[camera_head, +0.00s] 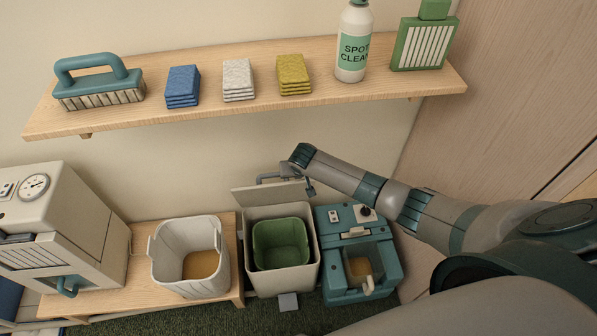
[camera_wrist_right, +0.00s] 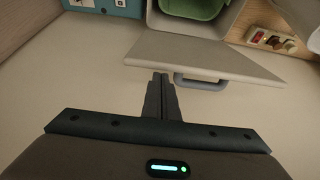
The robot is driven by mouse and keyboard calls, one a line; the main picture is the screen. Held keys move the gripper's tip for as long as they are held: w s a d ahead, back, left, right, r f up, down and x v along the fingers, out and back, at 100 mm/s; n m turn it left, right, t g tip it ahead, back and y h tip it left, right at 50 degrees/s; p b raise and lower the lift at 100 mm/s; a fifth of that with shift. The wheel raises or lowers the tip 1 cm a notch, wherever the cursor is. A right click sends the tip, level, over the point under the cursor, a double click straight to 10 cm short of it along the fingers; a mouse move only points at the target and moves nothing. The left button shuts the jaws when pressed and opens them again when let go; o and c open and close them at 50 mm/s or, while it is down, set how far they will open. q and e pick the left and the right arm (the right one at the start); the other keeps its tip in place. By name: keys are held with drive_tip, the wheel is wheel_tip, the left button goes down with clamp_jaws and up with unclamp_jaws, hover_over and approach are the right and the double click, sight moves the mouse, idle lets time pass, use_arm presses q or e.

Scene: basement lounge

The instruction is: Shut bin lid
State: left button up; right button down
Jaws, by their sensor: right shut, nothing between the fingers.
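The bin (camera_head: 282,272) is a pale box with a green inner bucket (camera_head: 281,244), standing on the floor between a white tub and a teal machine. Its lid (camera_head: 270,198) stands raised at the back, so the bucket shows from above. A grey handle (camera_head: 275,178) sits on the lid's rear face. My right gripper (camera_head: 311,190) is behind the lid near its upper right edge. In the right wrist view the shut, empty fingers (camera_wrist_right: 161,78) point at the lid (camera_wrist_right: 195,54), beside its handle (camera_wrist_right: 200,83); contact is unclear. My left gripper is not visible.
A white tub (camera_head: 190,258) stands on a low wooden bench left of the bin. The teal machine (camera_head: 359,252) is close on the right. A wooden shelf (camera_head: 210,118) with a brush, folded cloths and bottles hangs above. A grey pedal (camera_head: 288,302) juts out at the bin's front.

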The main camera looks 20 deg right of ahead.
drive_tip(key=shift+s+a+f+p, duration=0.25)
drive_tip(key=shift+s+f+p, duration=0.2)
drive_tip(key=shift+s+f, duration=0.3)
drive_tip(key=shift+s+p, duration=0.3)
drive_tip(key=shift+s, duration=0.35)
drive_tip(key=shift+s+a+f+p, duration=0.2)
drive_tip(key=shift+s+p, duration=0.25)
drive_tip(key=shift+p, duration=0.15)
drive_tip(key=shift+s+f+p, duration=0.1)
drive_tip(key=shift+s+p, duration=0.2)
drive_tip(key=shift+s, duration=0.05)
idle(0.4)
drive_tip(key=shift+s+f, duration=0.1)
drive_tip(key=shift+s, duration=0.1)
drive_tip(key=shift+s+f+p, duration=0.1)
drive_tip(key=shift+s+p, duration=0.1)
drive_tip(key=shift+p, duration=0.1)
drive_tip(key=shift+s+a, duration=0.1)
drive_tip(key=shift+s, duration=0.05)
idle(0.4)
